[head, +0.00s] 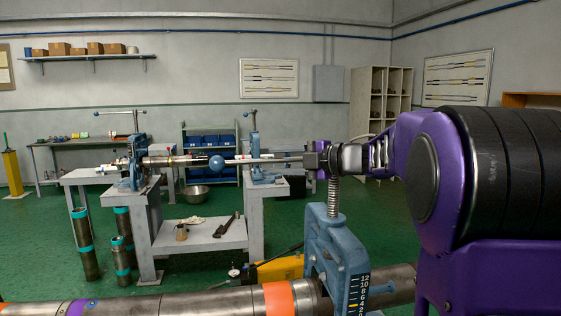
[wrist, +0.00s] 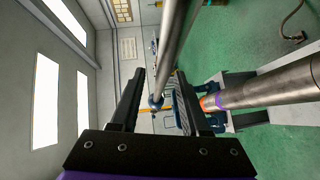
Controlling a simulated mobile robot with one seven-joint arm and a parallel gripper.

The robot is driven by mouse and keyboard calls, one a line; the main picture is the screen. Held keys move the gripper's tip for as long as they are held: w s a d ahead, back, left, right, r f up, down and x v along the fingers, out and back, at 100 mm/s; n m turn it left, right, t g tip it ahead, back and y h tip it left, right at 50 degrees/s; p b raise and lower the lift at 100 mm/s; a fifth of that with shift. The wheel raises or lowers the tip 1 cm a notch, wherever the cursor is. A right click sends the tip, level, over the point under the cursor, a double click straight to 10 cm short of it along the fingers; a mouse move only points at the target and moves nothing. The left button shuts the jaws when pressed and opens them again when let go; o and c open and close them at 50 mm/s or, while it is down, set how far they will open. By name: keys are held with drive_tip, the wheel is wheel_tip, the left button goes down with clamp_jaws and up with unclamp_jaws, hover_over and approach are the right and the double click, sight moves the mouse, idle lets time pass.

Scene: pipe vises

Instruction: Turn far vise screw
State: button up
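A blue pipe vise (head: 328,245) stands in the foreground of the head view, with a threaded upright screw (head: 333,197). A steel handle bar (head: 260,160) runs level to the left above it and ends in a blue ball (head: 215,163). The bar (wrist: 176,45) and its ball (wrist: 156,102) also show in the wrist view. My gripper (head: 306,160) is at the right end of the visible bar, above the screw. In the wrist view my gripper (wrist: 158,85) has its fingers apart, with the ball seen through the gap; I cannot tell whether the bar lies between them.
A steel pipe (head: 210,302) with an orange band lies through the foreground vise. Two more blue vises, a left one (head: 133,165) and a right one (head: 257,155), stand on grey benches behind. Upright pipes (head: 85,245) stand at left. A yellow case (head: 280,268) lies on the floor.

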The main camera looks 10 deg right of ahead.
clamp_jaws()
idle(1.2)
